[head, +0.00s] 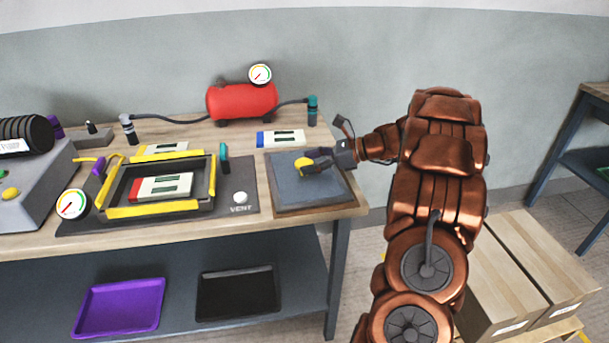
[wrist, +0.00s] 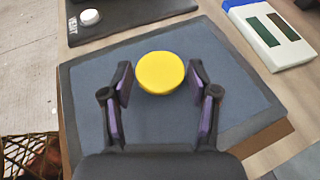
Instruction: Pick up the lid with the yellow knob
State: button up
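The lid (head: 289,189) is a flat dark blue-grey panel with a dark edge, lying on the right end of the workbench. It also fills the middle of the wrist view (wrist: 95,85). Its round yellow knob (head: 304,165) stands near its middle and shows large in the wrist view (wrist: 160,73). My gripper (head: 315,160) reaches in from the right, low over the lid. In the wrist view my gripper (wrist: 160,85) is open, with one purple-padded finger on each side of the knob. Gaps show between both fingers and the knob.
A white and blue box (head: 281,138) lies just behind the lid. A black mat (head: 237,178) with a white VENT button (head: 240,197) and a yellow-edged frame (head: 160,209) are to the left. A red tank (head: 241,101) stands behind. Cardboard boxes (head: 515,265) stand right of the bench.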

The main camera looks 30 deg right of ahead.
grip_shut()
jog(key=shift+r, duration=0.1)
dwell(0.3)
